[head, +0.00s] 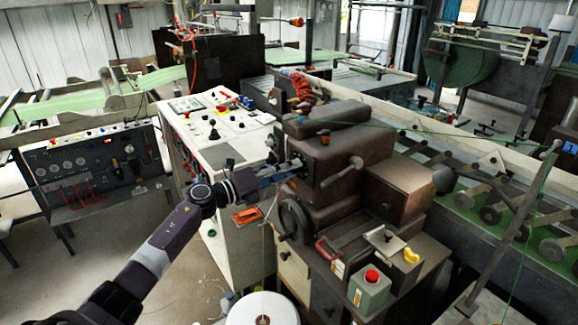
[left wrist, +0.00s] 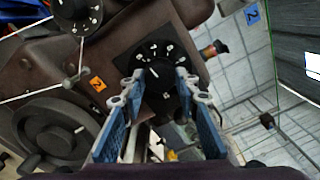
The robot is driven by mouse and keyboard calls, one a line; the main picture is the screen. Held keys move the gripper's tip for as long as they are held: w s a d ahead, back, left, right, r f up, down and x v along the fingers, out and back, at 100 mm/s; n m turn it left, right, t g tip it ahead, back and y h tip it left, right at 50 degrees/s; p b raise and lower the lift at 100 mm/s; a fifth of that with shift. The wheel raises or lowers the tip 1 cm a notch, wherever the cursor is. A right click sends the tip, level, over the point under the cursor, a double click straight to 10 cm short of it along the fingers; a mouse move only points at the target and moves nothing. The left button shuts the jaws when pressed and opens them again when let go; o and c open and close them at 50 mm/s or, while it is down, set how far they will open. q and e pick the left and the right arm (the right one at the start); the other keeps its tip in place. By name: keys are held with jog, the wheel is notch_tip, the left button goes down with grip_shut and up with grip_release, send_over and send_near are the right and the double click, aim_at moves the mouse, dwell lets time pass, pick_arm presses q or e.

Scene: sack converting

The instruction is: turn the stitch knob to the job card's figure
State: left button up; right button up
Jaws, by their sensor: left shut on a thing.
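My left gripper (head: 292,166) reaches from the left to the side of the brown sewing machine head (head: 337,150). In the left wrist view my left gripper (left wrist: 159,84) has its two blue-backed fingers on either side of a black dial knob (left wrist: 160,72), shut on it. The knob has a white pointer line, and white figures stand around it on a black plate; they are too small to read surely. The fingers hide part of the dial's lower edge. In the head view the knob is hidden behind the gripper. I cannot make out a job card surely. My right gripper is not in view.
A second black dial (left wrist: 75,12) and an orange label (left wrist: 97,83) are near the knob. A handwheel (head: 293,220) sits below my gripper. A white console (head: 225,145) stands behind my left arm. A green box with a red button (head: 371,285) is at the front.

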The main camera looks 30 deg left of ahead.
pick_arm(q)
jog(key=shift+a+r+n+p, duration=0.15)
jog(key=shift+n+p, duration=0.35)
jog(key=shift+n, duration=0.6)
jog(key=o, duration=1.2)
jog(key=shift+c, duration=0.2)
jog(key=v, duration=1.2)
